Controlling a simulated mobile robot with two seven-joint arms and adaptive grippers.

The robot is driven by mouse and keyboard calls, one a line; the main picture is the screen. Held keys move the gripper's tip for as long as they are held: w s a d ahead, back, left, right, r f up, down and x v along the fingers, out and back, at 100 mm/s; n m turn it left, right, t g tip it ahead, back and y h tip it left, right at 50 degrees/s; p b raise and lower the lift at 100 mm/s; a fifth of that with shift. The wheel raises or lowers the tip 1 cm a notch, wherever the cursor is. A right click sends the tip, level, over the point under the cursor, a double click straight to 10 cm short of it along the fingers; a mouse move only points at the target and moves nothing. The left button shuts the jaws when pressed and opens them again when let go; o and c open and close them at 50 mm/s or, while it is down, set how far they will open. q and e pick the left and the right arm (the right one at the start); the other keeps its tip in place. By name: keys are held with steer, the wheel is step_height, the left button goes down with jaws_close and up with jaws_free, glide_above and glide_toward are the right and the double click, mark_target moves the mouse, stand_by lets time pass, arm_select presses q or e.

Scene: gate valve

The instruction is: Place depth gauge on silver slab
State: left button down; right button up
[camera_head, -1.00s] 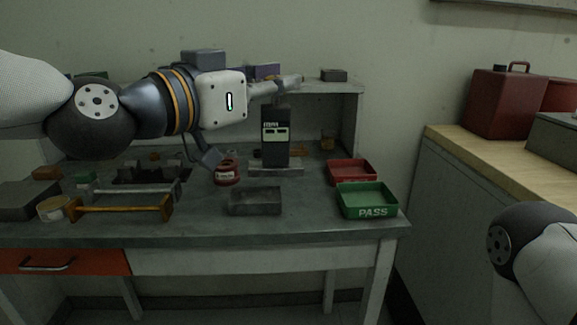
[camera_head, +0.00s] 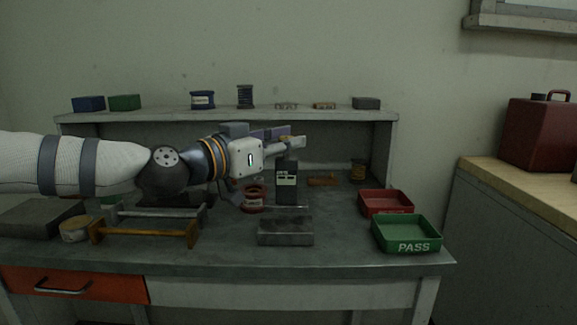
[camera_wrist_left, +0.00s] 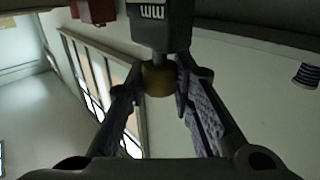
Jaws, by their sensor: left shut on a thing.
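The depth gauge (camera_head: 287,184) is a dark upright box with a small pale display. A thin silver base shows at its lower end. My left gripper (camera_head: 297,142) is above it, shut on its top. The silver slab (camera_head: 285,232) is a grey block lying flat near the table's front. The gauge appears just behind and above the slab; I cannot tell the exact gap. My right gripper is not in view.
A red spool (camera_head: 253,198) stands left of the gauge. A red tray (camera_head: 386,204) and a green PASS tray (camera_head: 406,240) are at the right. A rack with an orange bar (camera_head: 145,232) is at the left. A shelf (camera_head: 345,116) runs behind.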

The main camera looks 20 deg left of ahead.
mark_target(277, 162)
arm_select(q)
steer(key=f, duration=0.2)
steer(key=f+b, duration=0.1)
steer(key=shift+w+a+f, duration=0.15)
steer(key=shift+w+f, duration=0.1)
steer(key=shift+f, duration=0.1)
steer(key=shift+r, duration=0.25)
steer(key=shift+f, duration=0.25)
steer(key=c, duration=1.4)
jaws_free()
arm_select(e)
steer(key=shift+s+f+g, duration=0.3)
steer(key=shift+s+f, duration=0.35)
arm_select(q)
steer(key=shift+s+r, duration=0.1)
